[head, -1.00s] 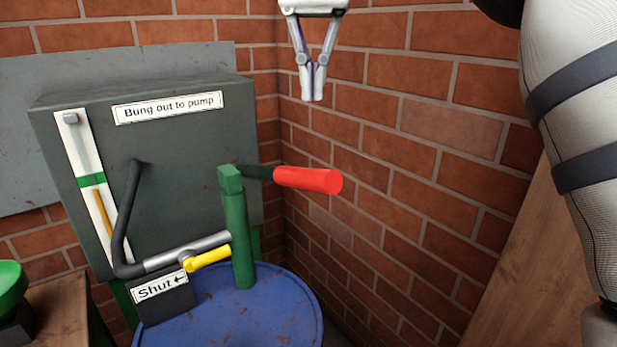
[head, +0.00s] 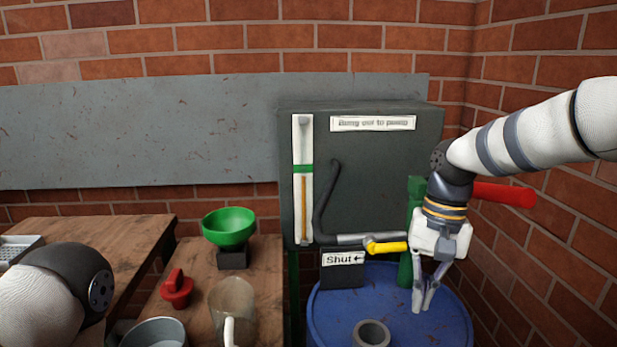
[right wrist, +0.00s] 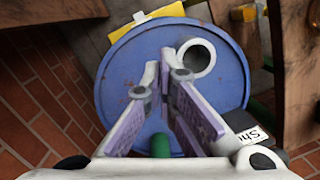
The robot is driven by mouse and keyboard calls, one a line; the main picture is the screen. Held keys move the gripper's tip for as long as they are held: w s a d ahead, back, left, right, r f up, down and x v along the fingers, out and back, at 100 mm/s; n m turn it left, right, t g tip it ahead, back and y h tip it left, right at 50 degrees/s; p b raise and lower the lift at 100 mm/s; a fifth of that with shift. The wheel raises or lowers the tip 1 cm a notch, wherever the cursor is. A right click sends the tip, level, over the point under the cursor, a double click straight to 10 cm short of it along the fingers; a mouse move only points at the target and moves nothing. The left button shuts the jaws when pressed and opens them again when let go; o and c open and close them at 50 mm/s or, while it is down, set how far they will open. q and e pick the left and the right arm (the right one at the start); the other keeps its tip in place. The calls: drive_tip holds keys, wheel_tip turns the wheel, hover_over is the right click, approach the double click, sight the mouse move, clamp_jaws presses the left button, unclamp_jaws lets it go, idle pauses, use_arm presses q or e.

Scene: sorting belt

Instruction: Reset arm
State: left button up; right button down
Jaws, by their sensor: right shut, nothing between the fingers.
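My right gripper (head: 424,308) hangs fingers down over the blue drum (head: 332,305), in front of the green pump post (head: 404,272). Its fingers are together with nothing between them. In the right wrist view the fingers (right wrist: 166,72) point over the drum top (right wrist: 130,70), beside a grey open ring (right wrist: 197,58). The ring also shows in the head view (head: 371,333). My right arm hides part of the post and of the red pump handle (head: 508,194). Part of my left arm shows at the lower left; its gripper is out of view.
A dark grey panel (head: 375,180) with a gauge and a yellow-handled tap (head: 387,247) stands behind the drum. On the wooden bench (head: 262,290) are a green funnel (head: 229,228), a red plug (head: 176,288), a clear jug (head: 232,310) and a grey bowl (head: 153,333). Brick wall closes the right side.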

drive_tip(key=s+a+f+n, duration=0.1)
drive_tip(key=s+a+f, duration=0.1)
drive_tip(key=s+f, duration=0.75)
drive_tip(key=s+a+f+n, duration=0.1)
drive_tip(key=s+f, duration=0.5)
drive_tip(key=f, duration=0.6)
drive_tip(key=s+d+f, duration=0.2)
drive_tip(key=s+d, duration=0.1)
drive_tip(key=s, duration=0.8)
drive_tip(key=s+d+f+n+h, duration=0.1)
drive_tip(key=s+d+f, duration=0.1)
drive_tip(key=s, duration=1)
drive_tip(key=shift+d+f, duration=0.25)
drive_tip(key=shift+d, duration=0.35)
drive_tip(key=shift+w, duration=0.1)
